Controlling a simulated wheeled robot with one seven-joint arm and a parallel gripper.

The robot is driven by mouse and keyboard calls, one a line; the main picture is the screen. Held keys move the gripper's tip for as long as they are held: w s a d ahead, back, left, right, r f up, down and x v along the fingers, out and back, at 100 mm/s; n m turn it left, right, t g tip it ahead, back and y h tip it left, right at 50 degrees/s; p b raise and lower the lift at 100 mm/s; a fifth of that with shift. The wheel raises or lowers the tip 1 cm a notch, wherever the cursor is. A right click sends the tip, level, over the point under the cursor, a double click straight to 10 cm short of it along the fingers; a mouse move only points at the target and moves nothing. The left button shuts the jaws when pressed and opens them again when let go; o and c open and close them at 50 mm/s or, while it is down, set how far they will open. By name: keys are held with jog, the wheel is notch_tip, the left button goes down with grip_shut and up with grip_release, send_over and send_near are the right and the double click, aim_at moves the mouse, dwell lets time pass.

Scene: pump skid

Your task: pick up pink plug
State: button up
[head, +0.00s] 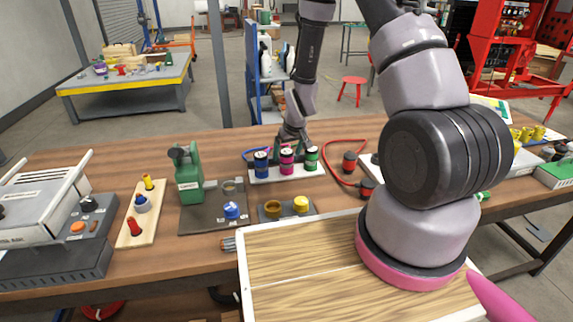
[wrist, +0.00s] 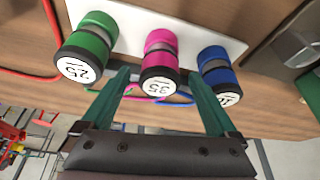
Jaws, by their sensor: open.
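The pink plug (wrist: 160,62) is a cylinder with a pink body and a black and white end marked 35. It sits on a white base between a green plug (wrist: 86,50) and a blue plug (wrist: 217,75). In the head view the pink plug (head: 287,163) stands in the middle of the row, with the blue plug (head: 261,164) to its left and the green plug (head: 312,160) to its right. My gripper (wrist: 165,92) is open, its two teal fingers pointing at the row, apart on either side of the pink plug's line. It looks empty. Whether either finger touches a plug is unclear.
The white base (head: 260,179) lies on the wooden bench. A red cable (head: 330,172) curves beside it on the right. A green press (head: 187,172) stands to the left, and a grey block (head: 272,214) with a yellow knob (head: 301,204) lies in front.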

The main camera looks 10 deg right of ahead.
jog(key=shift+x, duration=1)
jog(key=shift+c, duration=0.3)
grip_shut()
jog(key=shift+r, duration=0.1)
notch_tip(320, 180, up, 10)
jog(key=shift+f, duration=0.1)
